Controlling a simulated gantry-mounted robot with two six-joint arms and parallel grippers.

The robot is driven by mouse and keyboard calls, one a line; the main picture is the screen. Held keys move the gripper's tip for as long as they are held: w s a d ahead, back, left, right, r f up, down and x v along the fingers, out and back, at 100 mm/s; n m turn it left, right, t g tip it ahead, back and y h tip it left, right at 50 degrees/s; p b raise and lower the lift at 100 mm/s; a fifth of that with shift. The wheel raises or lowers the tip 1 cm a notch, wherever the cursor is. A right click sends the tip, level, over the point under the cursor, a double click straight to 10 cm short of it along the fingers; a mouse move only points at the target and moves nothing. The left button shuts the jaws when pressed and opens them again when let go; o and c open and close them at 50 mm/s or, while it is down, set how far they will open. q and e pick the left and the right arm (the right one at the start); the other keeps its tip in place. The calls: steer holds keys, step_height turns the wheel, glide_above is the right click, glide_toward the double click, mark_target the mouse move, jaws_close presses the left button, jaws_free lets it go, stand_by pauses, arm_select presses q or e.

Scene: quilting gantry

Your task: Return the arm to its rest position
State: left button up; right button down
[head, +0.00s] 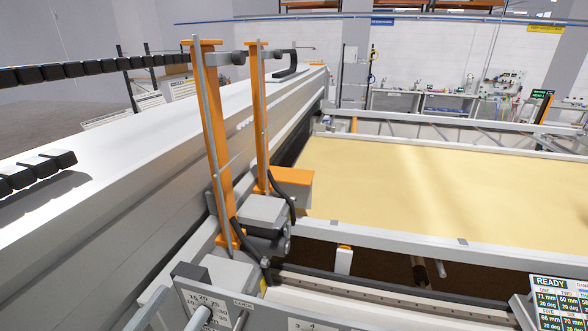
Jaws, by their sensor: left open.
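My left gripper (204,304) shows only in part at the bottom edge of the head view, low and left of centre. Its grey fingers stand apart, so it is open, and I see nothing held in it. It is in front of a grey panel (280,312) with a number scale and the word LOCK. A short rounded grey bar, which looks like a lever, overlaps the scale; whether a finger touches it I cannot tell. The rest of the left arm is below the picture. My right gripper is not in view.
Two upright orange posts (214,150) stand behind the panel. A long pale beam (110,200) runs away on the left, with black cable chain (90,66) above. A frame with yellow fabric (430,185) fills the right. A READY screen (558,300) is at the bottom right.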

arm_select(q)
steer(key=s+d+r+m+t+h+p, duration=0.1)
steer(key=d+r+m+t+p, duration=0.2)
steer(key=r, duration=2.1)
steer(key=s+a+r+n+t+y+p, duration=0.1)
steer(key=s+a+r+n+t+y, duration=0.1)
steer(key=a+r+n+t+y, duration=0.2)
step_height(320, 180, up, 3)
steer(key=shift+s+r+n+t+y, duration=0.15)
steer(key=shift+s+n+t+y, duration=0.15)
steer(key=shift+n+y, duration=0.65)
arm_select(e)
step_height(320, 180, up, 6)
arm_select(q)
steer(key=shift+d, duration=0.1)
